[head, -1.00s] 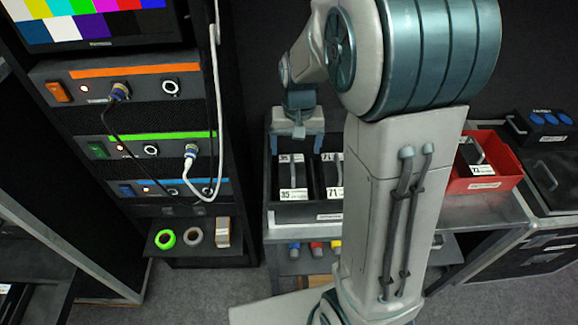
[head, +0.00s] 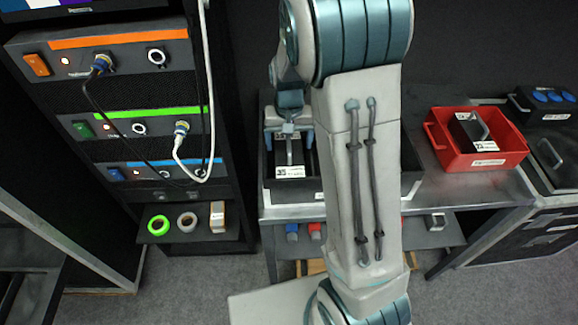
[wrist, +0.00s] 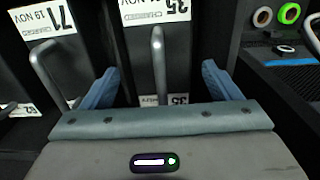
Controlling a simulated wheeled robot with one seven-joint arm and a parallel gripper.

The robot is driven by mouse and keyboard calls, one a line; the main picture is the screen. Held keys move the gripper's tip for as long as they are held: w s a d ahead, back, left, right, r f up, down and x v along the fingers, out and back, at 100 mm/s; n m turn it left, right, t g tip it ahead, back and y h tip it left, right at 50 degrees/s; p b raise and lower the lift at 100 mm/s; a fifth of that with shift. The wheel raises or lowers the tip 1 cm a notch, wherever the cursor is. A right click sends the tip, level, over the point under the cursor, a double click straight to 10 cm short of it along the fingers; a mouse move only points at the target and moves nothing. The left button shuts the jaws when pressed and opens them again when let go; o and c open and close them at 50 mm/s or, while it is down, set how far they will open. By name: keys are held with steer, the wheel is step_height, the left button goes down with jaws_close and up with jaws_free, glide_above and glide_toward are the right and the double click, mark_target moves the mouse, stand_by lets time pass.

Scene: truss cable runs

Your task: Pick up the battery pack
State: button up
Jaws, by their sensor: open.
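A black battery pack with a white label reading 35 (head: 290,172) sits in a black tray (head: 275,190) on the bench, and it also shows in the wrist view (wrist: 140,55). Its grey bar handle (wrist: 158,60) stands up from its top. My gripper (head: 288,140) is over this pack, open. In the wrist view, the blue fingers of my gripper (wrist: 160,88) are on either side of the handle, apart from it. A second pack labelled 71 (wrist: 55,55) is beside it. In the head view my arm hides much of the tray.
A red bin (head: 497,163) holding another pack (head: 470,132) stands to the right on the bench. A rack with plugged cables (head: 130,130) stands close on the left. Tape rolls (head: 187,222) lie on its low shelf. A black case (head: 545,103) is at the far right.

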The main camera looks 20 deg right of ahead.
steer(key=shift+w+f+b, duration=0.1)
steer(key=shift+f+b, duration=1.8)
steer(key=shift+f, duration=0.9)
steer(key=shift+r, duration=0.1)
steer(key=c, duration=1.5)
steer(key=shift+r, duration=0.1)
steer(key=shift+c, duration=0.5)
